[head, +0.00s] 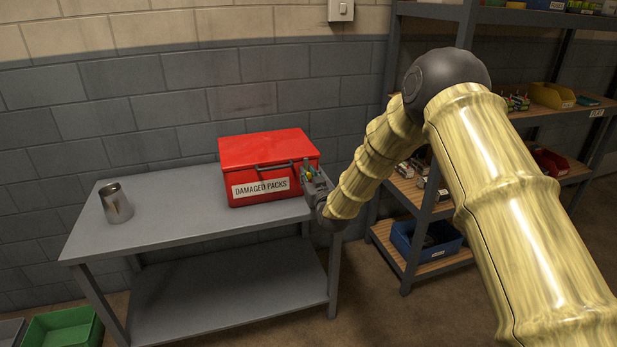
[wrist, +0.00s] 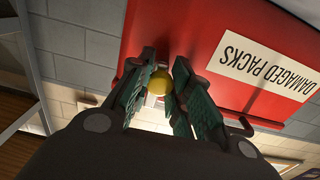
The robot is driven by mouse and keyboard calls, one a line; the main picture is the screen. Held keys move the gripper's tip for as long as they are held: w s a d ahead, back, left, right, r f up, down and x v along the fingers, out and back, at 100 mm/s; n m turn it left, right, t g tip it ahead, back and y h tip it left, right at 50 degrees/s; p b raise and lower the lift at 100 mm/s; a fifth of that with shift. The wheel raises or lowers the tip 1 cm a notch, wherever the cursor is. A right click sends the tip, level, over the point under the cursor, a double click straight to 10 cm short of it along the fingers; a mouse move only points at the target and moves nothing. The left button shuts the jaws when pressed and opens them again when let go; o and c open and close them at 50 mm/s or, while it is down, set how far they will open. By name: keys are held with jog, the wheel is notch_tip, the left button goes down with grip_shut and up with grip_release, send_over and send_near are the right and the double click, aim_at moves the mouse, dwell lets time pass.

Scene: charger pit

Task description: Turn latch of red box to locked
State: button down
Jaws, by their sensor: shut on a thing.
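The red box (head: 267,150) stands at the right end of the grey table, with its lid down and a "DAMAGED PACKS" label (head: 260,188) on its front. It also fills the upper part of the wrist view (wrist: 190,40). My gripper (head: 308,174) is at the right end of the box's front. In the wrist view my gripper (wrist: 160,92) has its fingers on either side of a yellow round knob (wrist: 159,82), shut on it. The knob appears to be the latch's. The rest of the latch is hidden by the fingers, so its position cannot be told.
The grey table (head: 180,205) has free room left of the box, with a metal cup (head: 115,203) near its left end. A dark handle (head: 275,165) crosses the box front. Shelving (head: 430,200) with bins stands to the right. A green bin (head: 62,328) is on the floor.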

jog(key=shift+d+f, duration=0.1)
jog(key=c, duration=1.3)
grip_release()
jog(key=shift+o, duration=0.2)
jog(key=shift+s, duration=0.1)
jog(key=v, duration=1.2)
